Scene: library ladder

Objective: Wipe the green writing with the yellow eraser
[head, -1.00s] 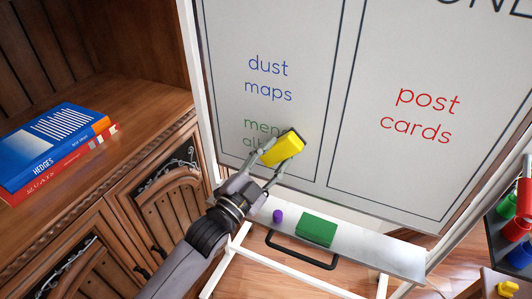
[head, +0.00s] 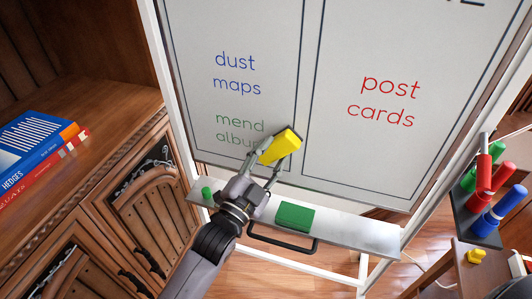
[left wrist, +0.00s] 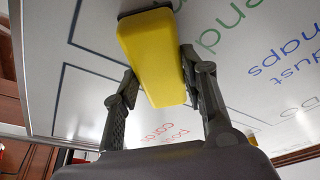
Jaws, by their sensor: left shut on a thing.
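The green writing (head: 239,123) reads "mend" with "album" partly visible below it, low on the whiteboard's left panel. The end of its lower line is hidden by the yellow eraser (head: 283,146). My left gripper (head: 272,155) is shut on the eraser, at the right end of the writing and close to the panel's right border line. In the left wrist view the eraser (left wrist: 152,60) sits between my fingers, its dark pad towards the board and green letters (left wrist: 222,28) beside it. I cannot tell whether the pad touches the board. My right gripper is out of view.
Blue writing (head: 236,73) stands above the green, red writing (head: 386,100) to the right. A green block (head: 295,217) and small green piece (head: 206,193) lie on the tray (head: 355,234). Books (head: 40,150) lie on the left cabinet; a marker holder (head: 478,215) stands right.

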